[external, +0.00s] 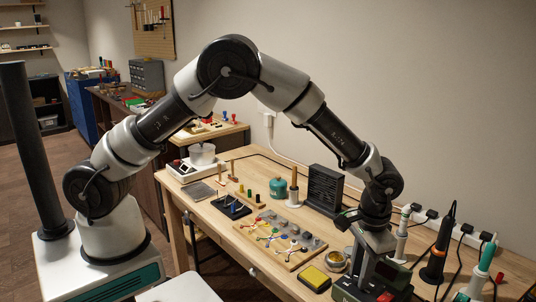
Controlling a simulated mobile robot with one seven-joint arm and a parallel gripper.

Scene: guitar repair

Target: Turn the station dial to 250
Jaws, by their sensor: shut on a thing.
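The soldering station (395,273) stands at the front right of the bench, a dark box with a small display and reddish and green marks on its lower front. My gripper (372,256) reaches down onto the station from above, its fingers close against the station body. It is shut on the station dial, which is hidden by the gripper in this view. The dial's marks and its setting cannot be read from here.
Soldering irons in stands (438,250) and a white power strip (450,232) with cables are right of the station. A yellow sponge tray (314,278), a round brass-coloured tin (336,260) and a wooden board with small parts (262,240) lie left. A black fume extractor (325,188) stands behind.

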